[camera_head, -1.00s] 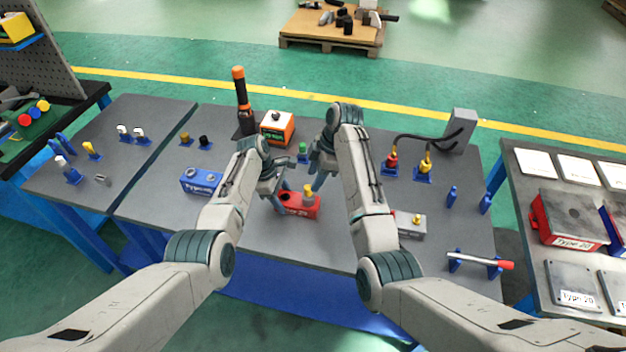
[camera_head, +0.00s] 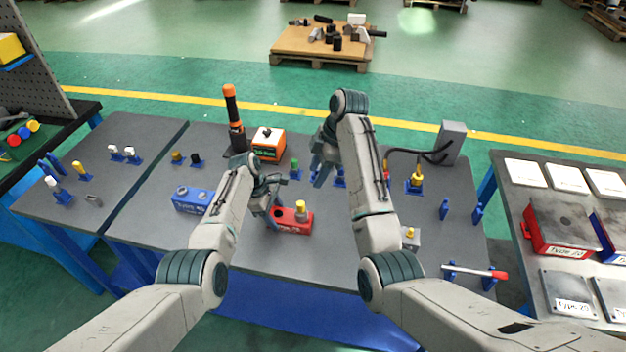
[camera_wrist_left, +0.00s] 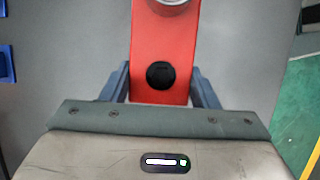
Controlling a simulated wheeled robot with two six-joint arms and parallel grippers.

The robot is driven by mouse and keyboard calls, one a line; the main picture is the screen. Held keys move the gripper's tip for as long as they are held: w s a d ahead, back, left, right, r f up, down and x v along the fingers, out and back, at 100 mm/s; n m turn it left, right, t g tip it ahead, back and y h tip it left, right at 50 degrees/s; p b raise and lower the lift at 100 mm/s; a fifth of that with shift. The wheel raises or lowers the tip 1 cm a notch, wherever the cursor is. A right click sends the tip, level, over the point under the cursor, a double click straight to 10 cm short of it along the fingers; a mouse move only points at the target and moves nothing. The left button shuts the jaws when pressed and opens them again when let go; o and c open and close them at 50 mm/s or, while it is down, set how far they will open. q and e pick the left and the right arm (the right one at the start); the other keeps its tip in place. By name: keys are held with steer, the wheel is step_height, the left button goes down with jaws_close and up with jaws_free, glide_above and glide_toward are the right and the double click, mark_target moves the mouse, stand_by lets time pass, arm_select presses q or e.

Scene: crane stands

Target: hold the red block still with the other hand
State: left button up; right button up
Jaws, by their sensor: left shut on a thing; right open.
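The red block (camera_head: 294,219) lies on the grey table, with a yellow-topped piece (camera_head: 300,207) standing at its right end. My left gripper (camera_head: 272,208) is shut on the left end of the red block. In the left wrist view the red block (camera_wrist_left: 163,45) runs up between the two blue-grey fingers, with a dark round hole near me and a metal ring at the far end. My right gripper (camera_head: 318,168) is open above the table, behind and to the right of the red block, and apart from it.
A blue block (camera_head: 190,200) lies left of my left forearm. An orange-and-white box (camera_head: 268,145) and an orange-handled tool (camera_head: 232,105) stand at the back. A grey block (camera_head: 410,238) and a red-tipped rod (camera_head: 478,272) are at the right. Table in front of the red block is clear.

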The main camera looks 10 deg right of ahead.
arm_select(q)
steer(key=o, duration=1.3)
steer(key=shift+c, duration=0.2)
steer(key=shift+r, duration=0.1)
